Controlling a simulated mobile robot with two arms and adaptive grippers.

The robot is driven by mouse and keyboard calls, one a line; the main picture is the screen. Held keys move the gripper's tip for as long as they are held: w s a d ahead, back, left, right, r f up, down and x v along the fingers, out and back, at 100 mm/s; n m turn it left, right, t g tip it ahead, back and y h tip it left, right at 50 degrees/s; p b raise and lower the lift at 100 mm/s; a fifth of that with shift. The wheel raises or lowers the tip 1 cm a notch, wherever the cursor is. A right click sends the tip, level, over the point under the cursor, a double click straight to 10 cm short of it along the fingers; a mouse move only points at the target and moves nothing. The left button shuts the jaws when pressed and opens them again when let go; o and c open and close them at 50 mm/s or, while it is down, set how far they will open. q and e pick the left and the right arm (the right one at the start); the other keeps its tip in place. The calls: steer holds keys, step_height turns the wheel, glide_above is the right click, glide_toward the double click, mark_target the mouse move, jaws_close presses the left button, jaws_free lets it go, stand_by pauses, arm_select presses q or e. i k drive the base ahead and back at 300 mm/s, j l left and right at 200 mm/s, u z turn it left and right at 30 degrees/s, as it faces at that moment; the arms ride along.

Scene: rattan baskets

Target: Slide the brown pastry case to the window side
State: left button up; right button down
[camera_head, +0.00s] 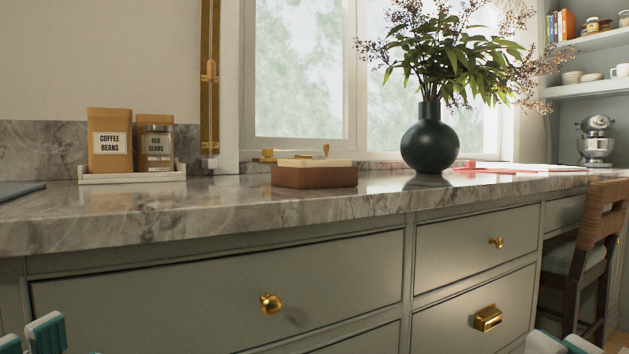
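The brown pastry case (315,177) is a low box with a cream lid and a small wooden knob. It stands on the marble counter (200,205), below the window and left of the dark vase. My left gripper (26,339) shows only its teal and white fingertips at the bottom left corner, apart and empty. My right gripper (564,345) shows only its fingertips at the bottom right edge, apart with nothing seen between them. Both grippers are low in front of the cabinet, well away from the case.
A dark round vase (430,145) with leafy branches stands right of the case. A white tray (133,179) holds a coffee beans box and a red beans jar at left. The window (300,75) is behind. A wooden chair (590,235) stands at right. The counter's front strip is clear.

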mark_target(292, 178)
steer(key=i+l, duration=0.1)
steer(key=l, duration=0.9)
steer(key=i+l, duration=0.15)
steer(key=l, duration=0.85)
steer(key=i+z, duration=0.05)
